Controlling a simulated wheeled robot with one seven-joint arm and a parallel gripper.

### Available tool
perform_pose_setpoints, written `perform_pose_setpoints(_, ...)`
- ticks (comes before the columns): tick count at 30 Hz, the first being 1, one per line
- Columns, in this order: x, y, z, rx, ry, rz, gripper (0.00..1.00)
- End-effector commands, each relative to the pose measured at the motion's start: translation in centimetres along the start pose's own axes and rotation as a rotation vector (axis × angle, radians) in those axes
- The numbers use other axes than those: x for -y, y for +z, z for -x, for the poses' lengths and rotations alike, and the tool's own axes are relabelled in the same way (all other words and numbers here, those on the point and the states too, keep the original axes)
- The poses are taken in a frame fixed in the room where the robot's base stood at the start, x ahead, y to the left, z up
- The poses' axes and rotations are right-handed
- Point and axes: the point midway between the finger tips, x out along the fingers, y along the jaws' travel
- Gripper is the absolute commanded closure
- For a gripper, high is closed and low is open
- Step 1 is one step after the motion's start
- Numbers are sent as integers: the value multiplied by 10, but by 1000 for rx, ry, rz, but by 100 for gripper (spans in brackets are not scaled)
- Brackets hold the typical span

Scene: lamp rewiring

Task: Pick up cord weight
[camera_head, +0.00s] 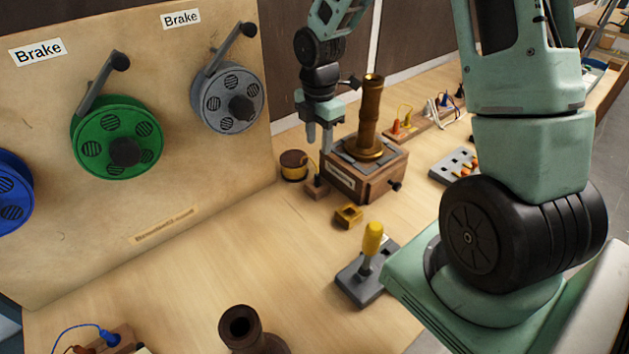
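A gap shows between the fingertips and the block.
The wooden box (372,180) carries a tall brass column (370,115) close to my gripper's right. The dark spool (293,166) stands to the left. A brass square piece (348,215) and a yellow-handled tool on a grey base (362,275) are nearer.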

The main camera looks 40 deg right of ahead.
Motion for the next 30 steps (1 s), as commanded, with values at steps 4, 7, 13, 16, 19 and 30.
perform_pose_setpoints(4, 1, -1, -31, -2, -5, 2, 61)
perform_pose_setpoints(7, 1, -1, -48, -1, -4, 1, 61)
perform_pose_setpoints(13, 0, -1, -64, 0, 0, 0, 61)
perform_pose_setpoints(16, 0, -1, -69, 0, -1, 0, 61)
perform_pose_setpoints(19, -1, -2, -79, 0, -4, 1, 61)
perform_pose_setpoints(30, -3, -2, -116, 0, 0, -1, 61)
